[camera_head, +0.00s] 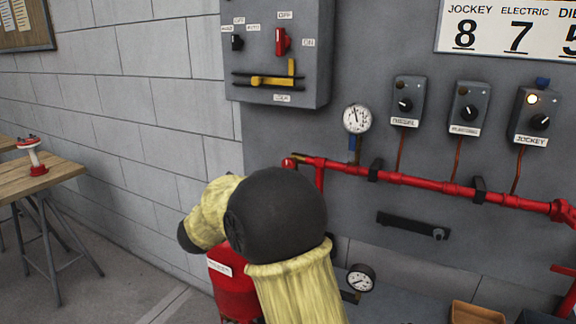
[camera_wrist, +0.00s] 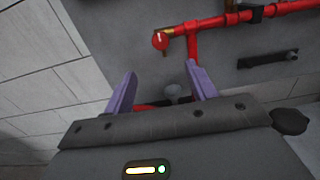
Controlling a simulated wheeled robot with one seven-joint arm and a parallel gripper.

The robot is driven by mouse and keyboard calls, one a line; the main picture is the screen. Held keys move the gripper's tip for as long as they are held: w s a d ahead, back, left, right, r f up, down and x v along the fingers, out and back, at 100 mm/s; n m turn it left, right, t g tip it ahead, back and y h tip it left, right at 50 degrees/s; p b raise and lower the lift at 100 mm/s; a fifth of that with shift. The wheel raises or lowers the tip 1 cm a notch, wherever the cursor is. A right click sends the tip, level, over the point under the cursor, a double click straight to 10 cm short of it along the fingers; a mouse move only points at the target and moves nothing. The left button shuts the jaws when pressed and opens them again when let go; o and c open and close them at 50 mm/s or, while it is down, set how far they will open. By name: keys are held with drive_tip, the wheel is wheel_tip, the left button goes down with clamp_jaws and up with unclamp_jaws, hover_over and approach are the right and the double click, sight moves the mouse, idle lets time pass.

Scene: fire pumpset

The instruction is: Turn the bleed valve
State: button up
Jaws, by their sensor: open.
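A small round red knob with a white mark (camera_wrist: 160,41) sits at the left end of the red pipe, beside a brass fitting (camera_wrist: 168,31); it looks like the bleed valve. In the head view it shows small at the pipe's end (camera_head: 289,163), just above my arm. My gripper (camera_wrist: 160,70) has its two purple fingers spread apart with nothing held between them. The knob lies beyond the fingertips, apart from them. A grey rounded thing (camera_wrist: 172,92) shows farther off between the fingers. In the head view my arm hides the fingers.
The red pipe (camera_head: 420,183) runs along the grey panel, with a pressure gauge (camera_head: 356,118) above it. A red tank (camera_head: 232,285) and a second gauge (camera_head: 361,278) stand low near my arm. A wooden table (camera_head: 62,176) is at the left.

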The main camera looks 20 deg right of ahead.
drive_tip(key=p+x, duration=0.3)
drive_tip(key=x, duration=1.4)
drive_tip(key=shift+w+d, duration=0.1)
drive_tip(key=shift+d, duration=0.05)
drive_tip(key=c, duration=1)
